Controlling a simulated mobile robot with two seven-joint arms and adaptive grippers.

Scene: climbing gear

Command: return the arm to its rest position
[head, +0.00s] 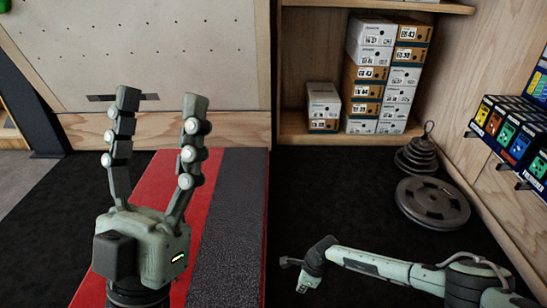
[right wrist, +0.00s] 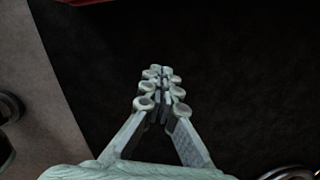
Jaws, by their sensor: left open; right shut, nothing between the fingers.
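My left gripper (head: 156,108) stands upright at the left of the head view, its two fingers spread wide with nothing between them. It is in front of the pale climbing wall and the red and grey mat. My right arm (head: 390,268) comes in from the lower right of the head view, and its gripper (head: 293,264) is small there, over the black floor. In the right wrist view the right gripper (right wrist: 160,75) has its fingers together at the tips, with nothing held, above dark floor.
A red and grey mat (head: 234,215) lies at centre left. A weight plate (head: 432,201) and stacked weights (head: 417,155) are on the floor at right. Colourful boxes (head: 510,125) sit at the right wall. Black floor (head: 330,190) is clear.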

